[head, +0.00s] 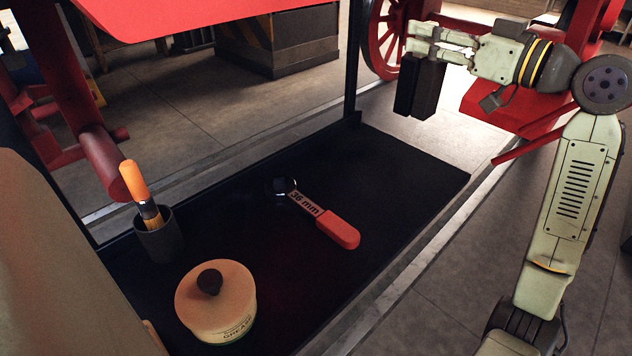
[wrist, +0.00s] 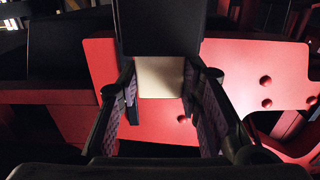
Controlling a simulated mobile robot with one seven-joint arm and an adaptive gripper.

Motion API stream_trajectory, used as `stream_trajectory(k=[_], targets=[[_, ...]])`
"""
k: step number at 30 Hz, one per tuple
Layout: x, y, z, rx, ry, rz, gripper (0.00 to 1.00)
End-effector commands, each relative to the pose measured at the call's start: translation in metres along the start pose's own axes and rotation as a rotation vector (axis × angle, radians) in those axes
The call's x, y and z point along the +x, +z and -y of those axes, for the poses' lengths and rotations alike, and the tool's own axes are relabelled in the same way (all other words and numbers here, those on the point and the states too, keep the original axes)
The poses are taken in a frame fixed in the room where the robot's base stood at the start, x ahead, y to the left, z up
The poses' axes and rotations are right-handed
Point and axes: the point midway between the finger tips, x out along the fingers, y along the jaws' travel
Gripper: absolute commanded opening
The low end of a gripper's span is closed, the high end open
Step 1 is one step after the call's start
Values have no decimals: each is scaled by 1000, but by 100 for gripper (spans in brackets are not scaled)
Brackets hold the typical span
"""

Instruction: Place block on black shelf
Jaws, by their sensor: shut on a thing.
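A dark, upright block (head: 428,88) hangs from my gripper (head: 424,42) at the upper right of the head view. The gripper is shut on the block's top end and holds it in the air, past the far right end of the black shelf (head: 410,185). In the wrist view the block (wrist: 160,28) shows as a dark shape ahead of my gripper's two fingers (wrist: 165,105). A pale square patch lies between the fingers; I cannot tell whether it belongs to the block.
A red-handled 36 mm wrench (head: 325,219), a grease tin (head: 216,300) and a cup (head: 158,235) with an orange-handled brush stand on the shelf. Its right end is bare. A dark post (head: 352,70) rises at its back edge; a red wheel (head: 382,35) stands behind.

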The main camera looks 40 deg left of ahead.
Motion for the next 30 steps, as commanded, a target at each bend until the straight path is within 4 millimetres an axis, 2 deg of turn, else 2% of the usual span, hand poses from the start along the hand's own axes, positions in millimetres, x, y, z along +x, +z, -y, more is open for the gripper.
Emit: stream_trajectory(k=[1,6,10,17,20,30], targets=[[0,26,-2,1,5,-2,0],[0,59,-2,0,6,-2,0],[0,78,-2,0,7,-2,0],[6,87,3,-1,5,-2,0],[21,87,14,-2,4,-1,0],[89,94,66,-1,2,-2,0]])
